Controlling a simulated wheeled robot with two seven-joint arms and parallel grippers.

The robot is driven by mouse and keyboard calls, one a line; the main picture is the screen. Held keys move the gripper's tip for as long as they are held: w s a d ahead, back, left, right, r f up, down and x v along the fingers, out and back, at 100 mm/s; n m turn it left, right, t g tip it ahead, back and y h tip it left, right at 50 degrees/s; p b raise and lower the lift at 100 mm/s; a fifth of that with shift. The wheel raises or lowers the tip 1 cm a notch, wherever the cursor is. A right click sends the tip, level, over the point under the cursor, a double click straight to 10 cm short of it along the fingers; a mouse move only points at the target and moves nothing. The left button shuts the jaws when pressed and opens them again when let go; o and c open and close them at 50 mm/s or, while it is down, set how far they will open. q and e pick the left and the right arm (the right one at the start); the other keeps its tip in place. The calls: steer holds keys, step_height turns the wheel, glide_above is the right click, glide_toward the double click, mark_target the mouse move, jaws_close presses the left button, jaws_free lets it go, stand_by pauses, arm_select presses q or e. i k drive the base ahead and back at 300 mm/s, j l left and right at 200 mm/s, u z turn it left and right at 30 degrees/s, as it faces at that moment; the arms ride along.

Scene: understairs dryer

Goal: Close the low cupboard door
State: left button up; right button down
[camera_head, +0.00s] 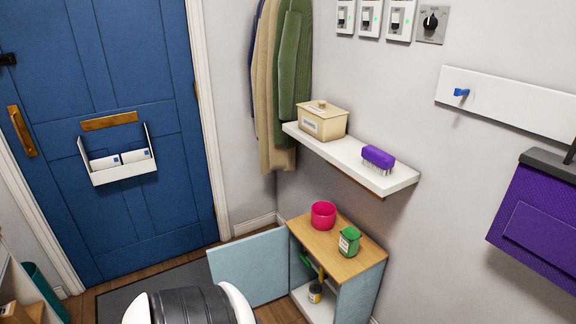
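The low cupboard (358,286) stands against the right wall, with a wooden top and pale blue sides. Its pale blue door (249,268) stands wide open, swung out to the left from the cupboard's far front edge. Inside, a small dark jar with a yellow band (315,292) and a green item (306,259) are visible. The door's lower near part is close to a white and dark grey rounded shape at the bottom of the picture, which seems to be part of my own body. Neither of my grippers is in view.
A pink pot (323,215) and a green box (349,241) stand on the cupboard top. Above is a white shelf (345,158) with a cream box (323,120) and a purple brush (378,158). A dark mat (180,285) lies before the blue door (120,215). A purple bag (540,220) hangs right.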

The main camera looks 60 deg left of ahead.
mark_target(257, 265)
steer(key=j, duration=0.45)
steer(key=k+j+z, duration=0.15)
steer(key=j, duration=0.7)
steer(key=k+j+z, duration=0.15)
steer(key=j, duration=0.3)
steer(key=k+j, duration=0.1)
steer(key=j, duration=0.35)
steer(key=i+z, duration=0.05)
